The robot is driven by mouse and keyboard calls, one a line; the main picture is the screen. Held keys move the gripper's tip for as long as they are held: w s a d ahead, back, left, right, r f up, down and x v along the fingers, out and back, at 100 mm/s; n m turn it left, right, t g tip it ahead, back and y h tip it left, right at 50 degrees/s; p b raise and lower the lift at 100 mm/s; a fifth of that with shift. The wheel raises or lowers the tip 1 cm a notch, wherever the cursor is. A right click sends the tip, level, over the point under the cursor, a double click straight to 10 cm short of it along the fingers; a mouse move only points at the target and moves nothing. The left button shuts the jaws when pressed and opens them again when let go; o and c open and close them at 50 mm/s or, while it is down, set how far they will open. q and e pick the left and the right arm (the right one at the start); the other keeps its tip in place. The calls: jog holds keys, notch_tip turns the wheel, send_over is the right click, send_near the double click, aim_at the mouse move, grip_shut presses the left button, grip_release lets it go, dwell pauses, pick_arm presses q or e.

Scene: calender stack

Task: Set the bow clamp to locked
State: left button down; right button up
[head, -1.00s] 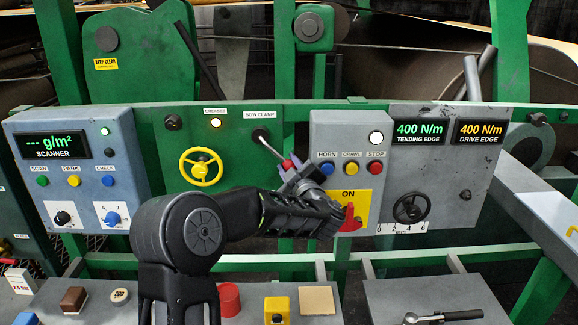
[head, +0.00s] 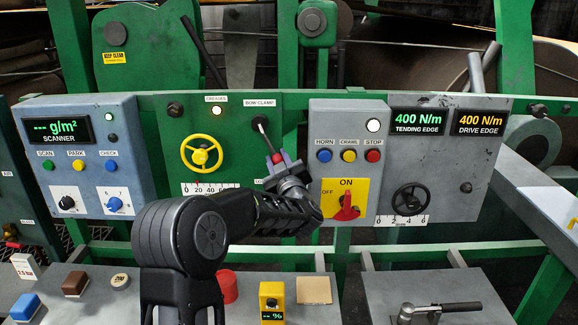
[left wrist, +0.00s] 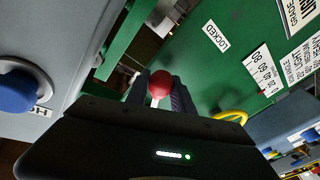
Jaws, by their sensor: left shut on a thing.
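The bow clamp lever (head: 267,138) hangs from its pivot under the BOW CLAMP label (head: 260,103) on the green panel (head: 232,135). It slants down and slightly right to a red knob (head: 277,158). My left gripper (head: 279,166) is shut on the knob from below right. In the left wrist view the red knob (left wrist: 160,84) sits between the fingertips of my left gripper (left wrist: 162,92). A LOCKED label (left wrist: 216,36) is on the green panel there, apart from the knob. My right gripper is out of view.
A yellow handwheel (head: 201,156) is left of the lever. The grey box with horn, crawl and stop buttons (head: 348,130) stands close to the right, with a red rotary switch (head: 346,208) near my forearm. A bench with loose blocks lies below.

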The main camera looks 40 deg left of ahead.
pick_arm(q)
jog(key=s+a+m+b, duration=0.1)
jog(key=a+f+m+t+b, duration=0.1)
jog(key=m+b, duration=0.1)
jog(key=shift+s+a+f+m, duration=0.15)
jog(key=shift+s+m, duration=0.15)
jog(key=shift+s, duration=0.1)
jog(key=shift+s+a+m+t+b, duration=0.55)
jog(key=shift+a+m+b, duration=0.25)
jog(key=shift+m, duration=0.4)
jog(key=c, duration=1.1)
grip_release()
jog(key=shift+c, duration=0.2)
jog(key=shift+o, duration=0.2)
jog(key=shift+s, duration=0.1)
jog(key=shift+s+d, duration=0.15)
jog(key=shift+d, duration=0.15)
jog(key=b+v, duration=0.1)
jog(key=v, duration=0.6)
jog(key=shift+b, duration=0.4)
